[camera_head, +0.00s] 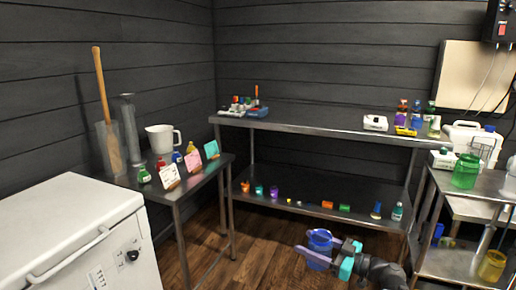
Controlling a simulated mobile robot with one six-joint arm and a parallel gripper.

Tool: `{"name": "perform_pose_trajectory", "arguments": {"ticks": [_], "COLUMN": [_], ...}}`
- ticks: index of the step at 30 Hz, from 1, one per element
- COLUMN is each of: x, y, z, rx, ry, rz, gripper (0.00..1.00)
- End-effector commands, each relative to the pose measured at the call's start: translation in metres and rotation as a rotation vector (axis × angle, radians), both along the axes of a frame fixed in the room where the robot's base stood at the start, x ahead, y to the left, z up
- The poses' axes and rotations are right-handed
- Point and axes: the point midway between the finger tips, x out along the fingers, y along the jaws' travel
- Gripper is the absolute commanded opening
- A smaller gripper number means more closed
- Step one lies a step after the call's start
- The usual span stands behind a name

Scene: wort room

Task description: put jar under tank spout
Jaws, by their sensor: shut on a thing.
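The fingers partly cover the lower side of the jar. A white tank-like canister (462,134) stands on the right table by the wall. I cannot make out a spout on it, and no other tank is clear. My gripper and the jar are well apart from that table.
The steel bench (290,121) holds bottles and small items on two levels. The right table has a green jug (465,172) and a yellow vessel (491,265) below. A white chest appliance (80,235) and a side table (185,188) stand left. Some floor (265,255) is clear.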

Motion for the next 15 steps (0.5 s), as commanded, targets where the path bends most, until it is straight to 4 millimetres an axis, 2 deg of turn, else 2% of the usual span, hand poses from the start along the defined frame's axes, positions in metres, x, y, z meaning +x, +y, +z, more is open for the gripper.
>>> {"name": "perform_pose_trajectory", "arguments": {"ticks": [1, 15], "x": [0.0, 0.0], "y": [0.0, 0.0], "z": [0.012, 0.055], "rx": [0.001, 0.001], "ry": [0.0, 0.0], "rz": [0.0, 0.0], "gripper": [0.3, 0.3]}}
